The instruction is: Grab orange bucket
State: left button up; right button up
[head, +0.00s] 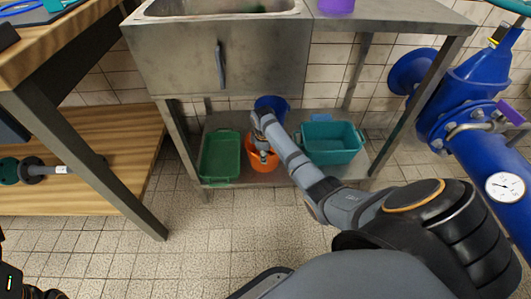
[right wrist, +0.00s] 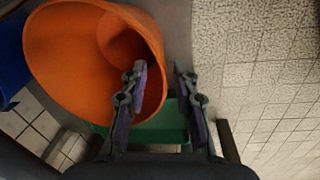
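The orange bucket (head: 254,165) stands on the lower shelf under the sink, partly hidden by my right arm. In the right wrist view the bucket (right wrist: 60,50) fills the upper left, its round mouth toward the camera. My right gripper (head: 264,154) is at the bucket. In the right wrist view its two fingers (right wrist: 163,72) are apart, with nothing seen clamped between them. One finger shows in front of the bucket's mouth and the other just beyond its right rim. I cannot tell whether either touches the rim.
A green tray (head: 207,160) sits left of the bucket and a teal bin (head: 332,146) to its right. A blue bucket (head: 272,102) stands behind. The metal shelf's legs (head: 183,150) and the sink (head: 180,60) above bound the space. The tiled floor in front is clear.

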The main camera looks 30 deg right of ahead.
jog(key=f+b, duration=0.2)
jog(key=f, duration=0.1)
jog(key=f+b, duration=0.2)
jog(key=shift+w+f, duration=0.15)
jog(key=shift+w, duration=0.1)
grip_shut()
jog(key=shift+r, duration=0.2)
